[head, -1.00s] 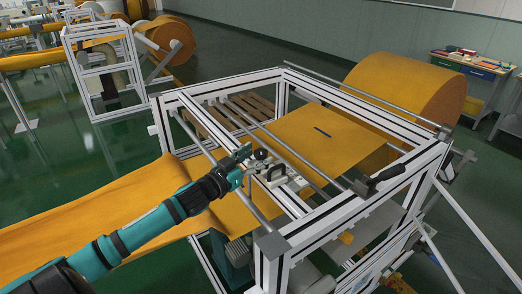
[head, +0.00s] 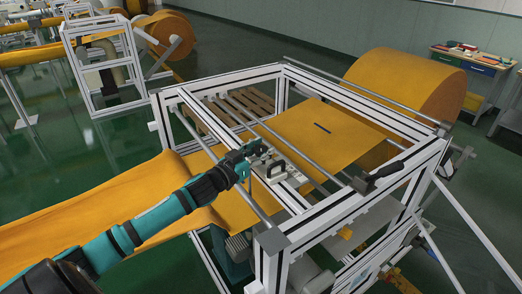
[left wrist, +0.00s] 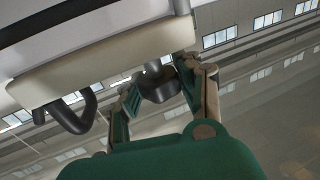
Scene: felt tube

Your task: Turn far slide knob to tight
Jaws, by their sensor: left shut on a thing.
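The slide knob (left wrist: 158,88) is a short dark round knob on a metal stem, under a pale slide block (left wrist: 100,68) in the left wrist view. My left gripper (left wrist: 165,82) has its fingers on either side of the knob and is shut on it. In the head view my left gripper (head: 256,150) is over the slide on the machine's cross rails and hides the knob there. The slide's plate (head: 292,178) carries a dark-edged handle (head: 276,170) just right of the gripper. I cannot read any tight marking. My right gripper is not in view.
Orange felt (head: 322,142) runs through the white frame (head: 205,87), under metal rails (head: 262,127). A dark-handled lever (head: 380,176) is on the frame's right side. A large felt roll (head: 405,88) stands behind. Another handle (left wrist: 70,115) is left of the knob in the wrist view.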

